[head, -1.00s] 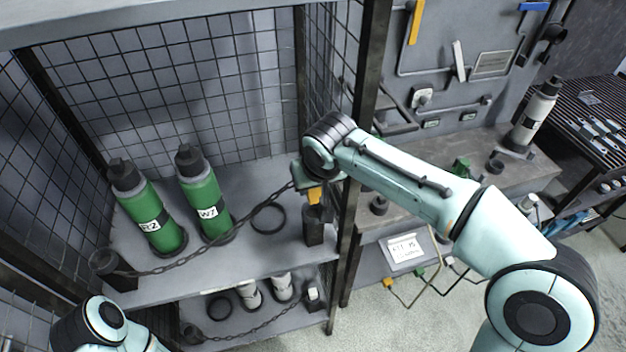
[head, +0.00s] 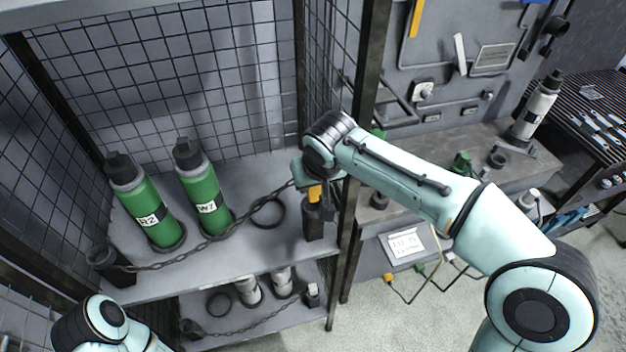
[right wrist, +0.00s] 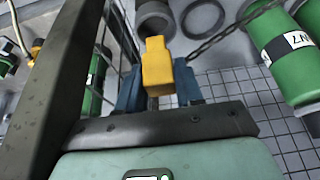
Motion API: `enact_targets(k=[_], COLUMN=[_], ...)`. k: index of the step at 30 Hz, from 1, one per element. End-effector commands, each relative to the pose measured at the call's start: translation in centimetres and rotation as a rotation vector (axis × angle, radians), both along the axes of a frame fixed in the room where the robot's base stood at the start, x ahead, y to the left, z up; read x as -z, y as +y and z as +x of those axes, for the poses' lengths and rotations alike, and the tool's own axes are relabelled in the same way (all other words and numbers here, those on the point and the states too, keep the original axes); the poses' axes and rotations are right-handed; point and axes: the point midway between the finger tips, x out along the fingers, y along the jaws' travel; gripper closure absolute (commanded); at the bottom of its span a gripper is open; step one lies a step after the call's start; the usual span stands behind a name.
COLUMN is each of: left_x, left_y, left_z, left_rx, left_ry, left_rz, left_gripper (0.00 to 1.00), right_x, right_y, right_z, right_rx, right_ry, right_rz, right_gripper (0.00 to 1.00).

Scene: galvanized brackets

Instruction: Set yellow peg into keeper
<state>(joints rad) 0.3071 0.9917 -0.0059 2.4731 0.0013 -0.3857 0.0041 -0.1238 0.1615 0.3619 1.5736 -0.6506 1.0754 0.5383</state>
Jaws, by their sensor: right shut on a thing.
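The yellow peg (head: 314,192) is held in my right gripper (head: 312,181), just over the dark keeper (head: 314,224) at the shelf's front right corner. In the right wrist view the yellow peg (right wrist: 157,68) sits between the blue fingers of my right gripper (right wrist: 158,92). The round keeper (right wrist: 155,20) shows just beyond the peg's end. I cannot tell whether the peg's tip touches or enters it. A chain (head: 205,243) runs from the peg's side to a dark post at the left. My left gripper is out of view; only part of that arm shows.
Two green bottles, R2 (head: 149,210) and W7 (head: 201,193), stand on the shelf behind the chain. An empty black ring (head: 268,212) lies left of the keeper. A dark rack upright (head: 352,190) stands close to the gripper's right. Mesh walls enclose the shelf.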

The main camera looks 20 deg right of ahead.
Motion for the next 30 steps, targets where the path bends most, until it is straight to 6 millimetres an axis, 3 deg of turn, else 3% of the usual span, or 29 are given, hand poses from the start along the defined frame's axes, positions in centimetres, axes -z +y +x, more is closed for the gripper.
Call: enact_targets(k=[30], left_x=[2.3], left_y=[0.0], left_z=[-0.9], left_rx=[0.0], left_ry=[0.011], left_rz=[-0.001], left_gripper=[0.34], right_x=[3.0], right_y=[0.0], right_z=[0.0], right_rx=[-0.001], right_ry=[0.0], right_rz=[0.0], right_gripper=[0.98])
